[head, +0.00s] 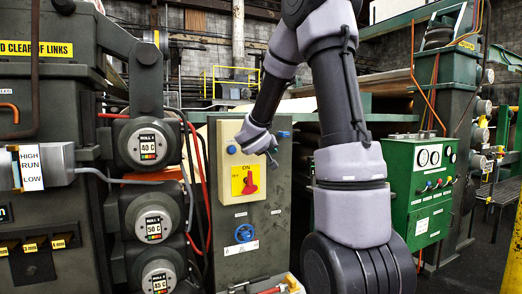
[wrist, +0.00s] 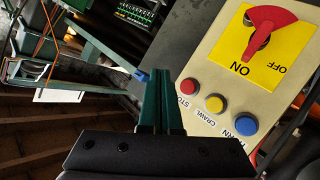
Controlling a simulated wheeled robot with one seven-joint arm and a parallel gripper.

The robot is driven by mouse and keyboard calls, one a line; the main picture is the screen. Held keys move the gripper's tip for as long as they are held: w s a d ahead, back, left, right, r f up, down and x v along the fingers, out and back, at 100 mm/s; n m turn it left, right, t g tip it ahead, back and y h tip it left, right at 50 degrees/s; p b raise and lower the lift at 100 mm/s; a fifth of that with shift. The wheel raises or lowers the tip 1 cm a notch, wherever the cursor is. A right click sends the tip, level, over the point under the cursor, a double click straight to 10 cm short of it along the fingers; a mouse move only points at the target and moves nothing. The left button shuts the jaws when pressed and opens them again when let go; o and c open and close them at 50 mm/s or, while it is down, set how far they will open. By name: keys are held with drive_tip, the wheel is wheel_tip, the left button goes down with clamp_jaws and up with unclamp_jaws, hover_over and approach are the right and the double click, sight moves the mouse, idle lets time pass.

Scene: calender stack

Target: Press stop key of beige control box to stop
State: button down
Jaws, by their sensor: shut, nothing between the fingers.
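The beige control box (head: 228,208) faces me on a grey-green panel. Its stop key is the red round button (wrist: 189,86), partly labelled "STO" in the wrist view. It sits in a row with a yellow "crawl" button (wrist: 214,103) and a blue button (wrist: 245,124). My gripper (wrist: 160,85) is shut and empty, its green fingers just left of the red button in the wrist view. I cannot tell whether they touch the box. In the head view my gripper (head: 272,158) is in front of the box's upper right, and the stop key is hidden.
A red rotary switch (wrist: 264,30) on a yellow plate marked ON and OFF is on the same box. A blue handwheel (head: 245,233) is below. Roll gauges (head: 148,147) and red hoses stand left. A green gauge box (head: 418,190) is right.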

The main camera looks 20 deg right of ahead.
drive_tip(key=w, duration=0.8)
drive_tip(key=shift+w+a, duration=0.15)
idle(1.9)
drive_tip(key=shift+w, duration=0.95)
idle(0.5)
drive_tip(key=shift+s, duration=3.5)
